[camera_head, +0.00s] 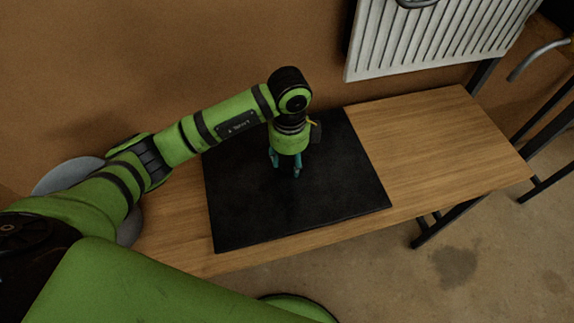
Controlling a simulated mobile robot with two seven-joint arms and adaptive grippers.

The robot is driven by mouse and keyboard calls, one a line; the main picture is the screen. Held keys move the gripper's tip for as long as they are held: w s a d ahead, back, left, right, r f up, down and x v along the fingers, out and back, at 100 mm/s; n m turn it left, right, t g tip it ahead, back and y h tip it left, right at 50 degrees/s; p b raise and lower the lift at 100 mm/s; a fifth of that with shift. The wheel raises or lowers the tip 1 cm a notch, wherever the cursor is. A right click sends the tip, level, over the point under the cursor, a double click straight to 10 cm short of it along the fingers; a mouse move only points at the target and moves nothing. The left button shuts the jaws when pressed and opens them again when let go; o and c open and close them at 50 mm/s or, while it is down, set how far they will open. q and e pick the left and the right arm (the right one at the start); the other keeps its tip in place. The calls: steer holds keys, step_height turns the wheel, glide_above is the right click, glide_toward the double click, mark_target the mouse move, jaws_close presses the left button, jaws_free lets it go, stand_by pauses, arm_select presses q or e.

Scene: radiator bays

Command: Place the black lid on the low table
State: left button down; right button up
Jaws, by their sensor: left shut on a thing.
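The low table (440,140) is a long wooden bench top against the brown wall. A flat black mat or slab (340,195) covers its middle. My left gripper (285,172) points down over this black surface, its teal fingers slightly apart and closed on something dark. I take that for the black lid, but its outline does not stand out against the black below. I cannot tell whether it touches the surface. My right gripper is not in view.
A white ribbed radiator (430,38) hangs on the wall at upper right. A grey round object (68,174) is partly hidden behind my left arm. The table's right part is bare. Dark metal frames (553,125) stand at the far right.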

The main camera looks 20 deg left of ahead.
mark_target(287, 164)
arm_select(q)
steer(key=shift+s+a+f, duration=0.15)
steer(key=shift+s+f, duration=0.1)
steer(key=shift+s, duration=0.25)
step_height(287, 164, down, 3)
steer(key=shift+w+f+p, duration=0.1)
steer(key=shift+f+p, duration=0.05)
steer(key=shift+p, duration=0.5)
steer(key=shift+f, duration=0.5)
steer(key=c, duration=0.6)
jaws_free()
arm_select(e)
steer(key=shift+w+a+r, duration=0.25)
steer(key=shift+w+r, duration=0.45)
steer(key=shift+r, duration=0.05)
arm_select(q)
steer(key=shift+r, duration=0.15)
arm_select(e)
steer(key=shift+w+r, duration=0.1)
